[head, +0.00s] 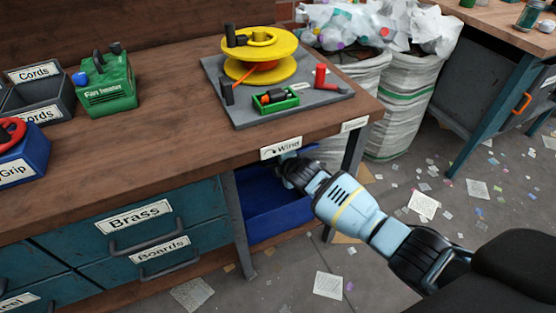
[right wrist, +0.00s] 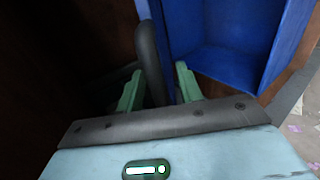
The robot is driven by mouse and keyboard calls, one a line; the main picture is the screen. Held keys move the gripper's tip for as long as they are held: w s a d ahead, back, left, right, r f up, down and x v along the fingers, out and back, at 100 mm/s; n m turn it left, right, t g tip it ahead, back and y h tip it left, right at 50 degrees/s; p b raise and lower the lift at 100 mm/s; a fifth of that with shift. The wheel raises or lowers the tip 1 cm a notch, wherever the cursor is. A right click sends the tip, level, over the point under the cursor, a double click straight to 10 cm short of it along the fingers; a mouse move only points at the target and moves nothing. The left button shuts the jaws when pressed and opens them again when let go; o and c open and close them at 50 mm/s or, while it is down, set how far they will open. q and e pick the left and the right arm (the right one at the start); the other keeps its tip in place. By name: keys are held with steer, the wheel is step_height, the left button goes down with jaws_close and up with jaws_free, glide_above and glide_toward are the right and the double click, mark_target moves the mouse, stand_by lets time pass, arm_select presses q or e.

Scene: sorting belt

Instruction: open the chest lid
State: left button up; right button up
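No chest or lid can be made out for certain in either view. A blue open-topped bin (head: 262,222) sits under the workbench, beside the drawers; its blue inside also shows in the right wrist view (right wrist: 225,45). My right gripper (head: 288,165) reaches under the bench's front edge, just below the "Wind" label, its tips mostly hidden in shadow. In the right wrist view, its pale green fingers (right wrist: 158,88) are apart, with a dark curved bar (right wrist: 151,62) between them. Gaps show beside the bar; I cannot tell what it belongs to. My left gripper is out of view.
The workbench (head: 170,120) carries a yellow spool (head: 262,45) on a grey board, a green container (head: 108,85) and bins at left. Drawers labelled Brass (head: 140,218) and Boards are shut below. White sacks (head: 400,100) stand behind. Paper scraps litter the floor at right.

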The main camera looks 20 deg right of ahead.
steer(key=p+v, duration=0.3)
steer(key=v, duration=0.4)
steer(key=shift+s+r, duration=0.15)
steer(key=shift+r, duration=0.05)
